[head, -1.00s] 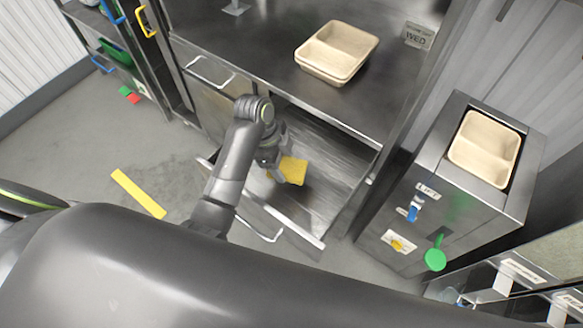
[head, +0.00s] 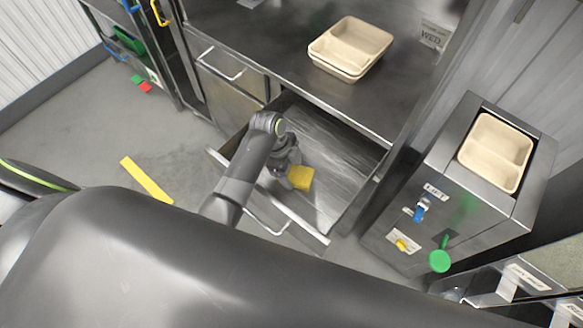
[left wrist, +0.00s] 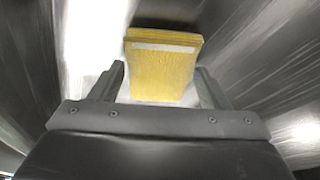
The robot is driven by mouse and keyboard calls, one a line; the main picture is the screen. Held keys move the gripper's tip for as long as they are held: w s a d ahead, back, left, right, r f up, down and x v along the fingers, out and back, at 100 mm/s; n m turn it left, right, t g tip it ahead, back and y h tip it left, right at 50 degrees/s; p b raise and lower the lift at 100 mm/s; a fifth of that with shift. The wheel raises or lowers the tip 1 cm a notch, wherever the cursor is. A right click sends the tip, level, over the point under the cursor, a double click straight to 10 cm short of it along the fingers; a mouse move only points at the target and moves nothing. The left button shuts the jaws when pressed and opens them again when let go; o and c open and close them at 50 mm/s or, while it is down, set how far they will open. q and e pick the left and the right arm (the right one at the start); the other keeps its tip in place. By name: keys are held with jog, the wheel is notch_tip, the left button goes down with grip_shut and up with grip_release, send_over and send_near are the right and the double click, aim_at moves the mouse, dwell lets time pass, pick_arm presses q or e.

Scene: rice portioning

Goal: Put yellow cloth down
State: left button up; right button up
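The yellow cloth (head: 301,179) is a folded block with a pale stripe on one edge. It is in the open metal drawer (head: 328,150), near the drawer's front. My left gripper (head: 289,172) reaches down into the drawer at the cloth's left side. In the left wrist view, the cloth (left wrist: 162,75) shows between and beyond the two spread fingers (left wrist: 160,85). A bright gap shows between the left finger and the cloth; contact at the right finger is unclear. Whether the cloth rests fully on the drawer floor is hard to tell. My right gripper is out of view.
Stacked beige trays (head: 350,47) stand on the steel counter (head: 260,30) above the drawer. Another beige tray (head: 495,152) sits in the steel dispenser (head: 440,200) at right, which has a green lever (head: 440,260). A yellow strip (head: 146,180) marks the floor. The drawer's right part is empty.

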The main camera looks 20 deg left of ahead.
pick_arm(q)
jog(key=shift+o, duration=1.2)
jog(key=shift+r, duration=0.15)
jog(key=v, duration=1.2)
jog(key=shift+b, duration=0.4)
jog(key=shift+w, duration=0.1)
